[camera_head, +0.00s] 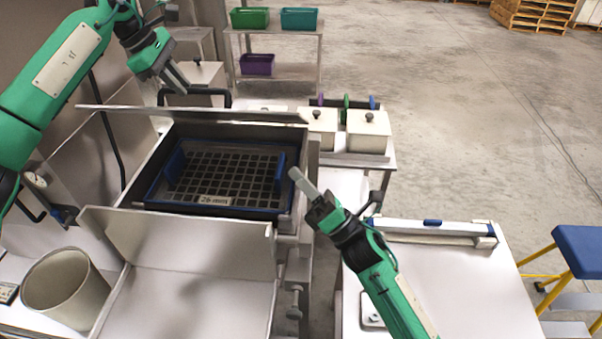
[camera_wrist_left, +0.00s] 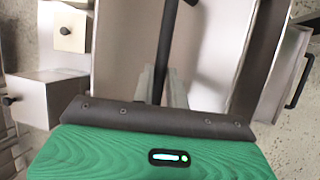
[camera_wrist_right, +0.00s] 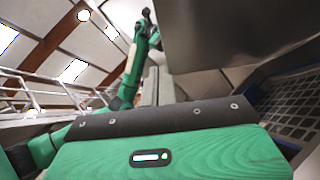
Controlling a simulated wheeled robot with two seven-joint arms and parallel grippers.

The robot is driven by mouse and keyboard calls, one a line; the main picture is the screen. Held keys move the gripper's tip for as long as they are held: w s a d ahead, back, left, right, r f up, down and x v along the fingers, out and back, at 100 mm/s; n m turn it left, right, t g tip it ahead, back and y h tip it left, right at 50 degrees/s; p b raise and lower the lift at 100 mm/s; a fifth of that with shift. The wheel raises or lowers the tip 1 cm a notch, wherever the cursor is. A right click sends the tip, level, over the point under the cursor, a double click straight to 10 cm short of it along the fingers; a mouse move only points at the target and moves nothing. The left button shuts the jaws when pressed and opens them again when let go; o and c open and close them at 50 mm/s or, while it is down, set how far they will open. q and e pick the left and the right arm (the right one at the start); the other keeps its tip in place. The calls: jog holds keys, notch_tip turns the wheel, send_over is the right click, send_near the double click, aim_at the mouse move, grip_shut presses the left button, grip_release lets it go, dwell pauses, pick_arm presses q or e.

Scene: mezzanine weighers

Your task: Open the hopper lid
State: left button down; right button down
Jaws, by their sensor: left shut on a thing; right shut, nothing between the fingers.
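The hopper (camera_head: 140,180) stands open in the middle of the head view. Inside is a dark screen grid (camera_head: 235,178) with blue handles and a size label. The lid (camera_head: 190,113) shows almost edge-on at the hopper's far side, with a black bar handle (camera_head: 222,97) behind its edge. My left gripper (camera_head: 180,85) is shut on that handle; the dark bar (camera_wrist_left: 167,45) runs between its fingers in the left wrist view. My right gripper (camera_head: 299,179) is shut and empty, by the hopper's right front corner.
A beige bucket (camera_head: 65,283) stands at front left. Lidded white bins (camera_head: 367,132) are right of the hopper. A white table (camera_head: 440,285) and blue stool (camera_head: 582,248) are at right. A shelf with coloured bins (camera_head: 299,18) is behind. Open floor lies at upper right.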

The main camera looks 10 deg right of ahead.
pick_arm(q)
jog(key=shift+w+f, duration=0.1)
jog(key=shift+f, duration=0.3)
pick_arm(e)
jog(key=w+a+r, duration=0.4)
jog(key=w+r, duration=0.2)
jog(key=r, duration=0.1)
jog(key=shift+w, duration=0.2)
jog(key=shift+r, duration=0.1)
